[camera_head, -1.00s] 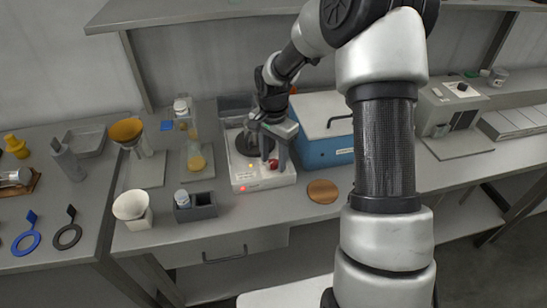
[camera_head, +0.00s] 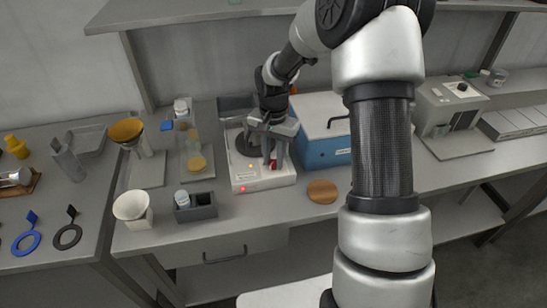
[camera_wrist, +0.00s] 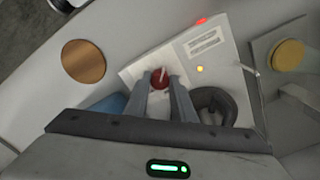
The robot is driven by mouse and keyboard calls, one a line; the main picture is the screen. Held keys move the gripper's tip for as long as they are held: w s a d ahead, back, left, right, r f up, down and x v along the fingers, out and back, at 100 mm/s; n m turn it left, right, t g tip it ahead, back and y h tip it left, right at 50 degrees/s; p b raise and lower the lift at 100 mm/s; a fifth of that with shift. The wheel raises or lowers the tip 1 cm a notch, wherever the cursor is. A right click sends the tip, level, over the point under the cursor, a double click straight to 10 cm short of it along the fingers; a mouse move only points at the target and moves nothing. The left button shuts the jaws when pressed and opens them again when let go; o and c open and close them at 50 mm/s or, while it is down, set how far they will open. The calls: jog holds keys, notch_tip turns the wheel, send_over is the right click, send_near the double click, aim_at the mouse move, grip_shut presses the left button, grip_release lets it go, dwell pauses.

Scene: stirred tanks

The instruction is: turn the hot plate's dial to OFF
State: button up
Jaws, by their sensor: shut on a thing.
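The hot plate (camera_head: 247,182) is a white box on the bench with a dark round top. A red light and a yellow light glow on it; both also show on the hot plate in the wrist view (camera_wrist: 215,45). Its dial (camera_wrist: 160,78) is a red knob with a pale pointer line. My gripper (camera_wrist: 161,83) points down over the hot plate, with its fingers on either side of the dial and shut on it. In the head view my gripper (camera_head: 272,162) hides most of the dial. The dial's markings are too small to read.
A blue box (camera_head: 318,150) with a pale lid stands close to the right of the hot plate. A round wooden coaster (camera_head: 322,191) lies at the front right. A grey holder (camera_head: 196,207) and a flask (camera_head: 195,155) stand to the left.

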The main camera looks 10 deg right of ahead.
aim_at(274, 162)
jog(key=n, duration=0.5)
jog(key=shift+n, duration=0.3)
jog(key=n+p, duration=0.1)
jog(key=n, duration=0.4)
jog(key=n+p, duration=0.1)
jog(key=n, duration=0.4)
jog(key=shift+r+n, duration=0.1)
jog(key=shift+n, duration=0.3)
jog(key=shift+n+p, duration=0.8)
jog(key=shift+n, duration=1.4)
jog(key=o, duration=1.1)
jog(key=shift+c, duration=0.2)
notch_tip(274, 162, up, 17)
jog(key=shift+r+p, duration=0.15)
jog(key=shift+p, duration=0.15)
